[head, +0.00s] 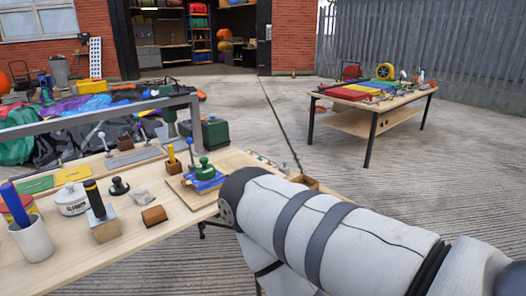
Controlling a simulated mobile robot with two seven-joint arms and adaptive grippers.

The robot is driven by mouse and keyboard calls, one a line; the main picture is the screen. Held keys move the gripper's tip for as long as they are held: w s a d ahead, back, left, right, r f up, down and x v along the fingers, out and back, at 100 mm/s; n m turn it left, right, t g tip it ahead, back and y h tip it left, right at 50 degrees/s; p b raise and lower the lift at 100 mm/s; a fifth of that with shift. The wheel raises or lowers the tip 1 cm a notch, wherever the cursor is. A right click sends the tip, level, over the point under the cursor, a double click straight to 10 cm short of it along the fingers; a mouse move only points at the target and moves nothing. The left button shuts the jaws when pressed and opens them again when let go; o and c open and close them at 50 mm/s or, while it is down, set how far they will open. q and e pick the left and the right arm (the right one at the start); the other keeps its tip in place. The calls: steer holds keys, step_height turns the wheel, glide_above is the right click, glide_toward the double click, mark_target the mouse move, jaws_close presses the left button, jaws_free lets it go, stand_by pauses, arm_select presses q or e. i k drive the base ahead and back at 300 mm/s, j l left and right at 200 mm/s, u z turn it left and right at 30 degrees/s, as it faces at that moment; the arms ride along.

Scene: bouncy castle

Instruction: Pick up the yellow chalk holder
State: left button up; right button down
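A small upright yellow stick (171,153), which looks like the yellow chalk holder, stands in a brown block (172,168) on the near wooden table (128,257). I cannot tell its exact shape at this size. My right arm crosses the lower right of the head view, over the table's right end. Its dark rounded joint is right of the yellow stick and nearer to me, apart from it. Neither my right gripper nor my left gripper shows.
A blue-and-green tool (204,172) is close right of the stick. A black-handled block (101,218), a brown block (154,215), a black knob (119,187) and a white cup (33,240) stand nearer. A second table (352,121) is at the back right.

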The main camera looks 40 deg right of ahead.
mark_target(170, 148)
steer(key=z, duration=0.7)
steer(key=u, duration=1.05)
steer(key=z, duration=1.05)
